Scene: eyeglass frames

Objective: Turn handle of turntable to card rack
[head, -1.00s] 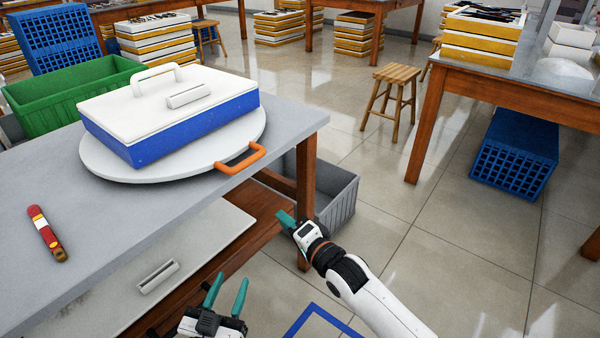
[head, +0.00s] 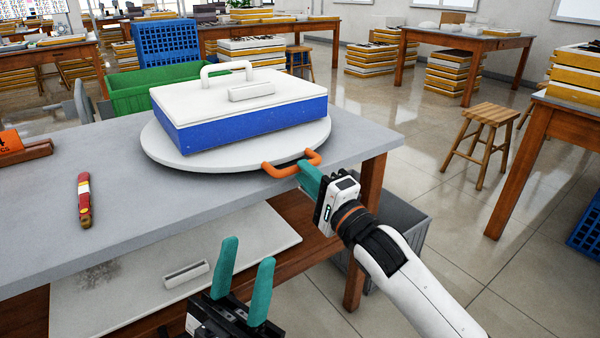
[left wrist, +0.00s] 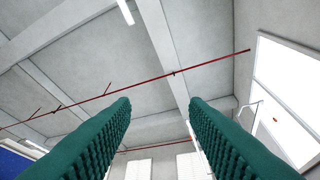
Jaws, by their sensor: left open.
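The round white turntable (head: 160,152) lies on the grey table and carries a blue box with a white lid (head: 240,110). Its orange handle (head: 281,171) sticks out at the near right, by the table's edge. My right gripper (head: 308,178) is at the right part of the handle; its fingers overlap in view, so I cannot tell whether they are open or touch it. My left gripper (head: 246,268) is open and empty, in front of the table, pointing up; its fingers also show in the left wrist view (left wrist: 160,105). A wooden holder (head: 28,153) with an orange card stands at the left edge, possibly the card rack.
A red and yellow tool (head: 84,199) lies on the grey tabletop (head: 140,215). A lower shelf (head: 255,235) holds a white board with a slotted handle. A green crate (head: 125,95) stands behind the table and a grey bin (head: 408,215) to its right.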

